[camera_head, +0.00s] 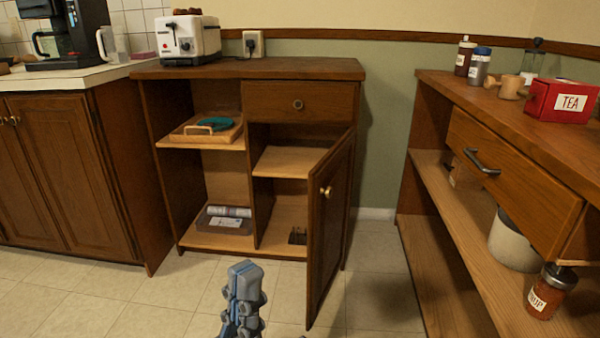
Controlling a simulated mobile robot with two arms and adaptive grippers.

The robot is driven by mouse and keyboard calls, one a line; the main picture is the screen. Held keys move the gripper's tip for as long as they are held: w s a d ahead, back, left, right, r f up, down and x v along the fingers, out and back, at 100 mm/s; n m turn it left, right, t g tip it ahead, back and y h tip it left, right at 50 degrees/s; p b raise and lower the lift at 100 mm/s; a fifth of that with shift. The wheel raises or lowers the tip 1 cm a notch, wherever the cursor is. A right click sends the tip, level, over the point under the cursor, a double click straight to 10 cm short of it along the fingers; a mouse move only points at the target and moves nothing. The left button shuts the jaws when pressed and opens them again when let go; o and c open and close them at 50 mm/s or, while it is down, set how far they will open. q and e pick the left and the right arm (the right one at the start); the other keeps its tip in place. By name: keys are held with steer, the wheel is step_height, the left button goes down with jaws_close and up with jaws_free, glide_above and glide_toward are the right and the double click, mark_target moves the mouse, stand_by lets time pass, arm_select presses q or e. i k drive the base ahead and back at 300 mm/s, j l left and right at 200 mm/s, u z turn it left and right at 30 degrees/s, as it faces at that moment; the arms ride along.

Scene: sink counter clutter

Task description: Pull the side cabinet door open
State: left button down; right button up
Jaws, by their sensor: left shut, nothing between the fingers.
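The side cabinet (160,120) stands against the back wall in the head view. Its door (333,225) is brown wood with a round brass knob (327,192). The door is hinged on the right and stands wide open, swung out toward me. The compartment behind it shows a wooden shelf (283,161) and a small dark item (298,236) on the bottom. My left gripper (245,270) is in front of the cabinet, low in the picture, to the left of the door and apart from it. Its fingers are shut and empty. My right gripper is not in view.
A toaster (188,38) sits on the cabinet top. Open shelves on its left hold a wooden tray (207,130) and a bin (224,220). A counter (520,110) with a drawer, red tea box (563,101) and jars bounds the right. Tiled floor (380,290) lies between.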

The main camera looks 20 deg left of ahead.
mark_target(330, 180)
steer(key=i+j, duration=0.7)
steer(key=i, duration=0.05)
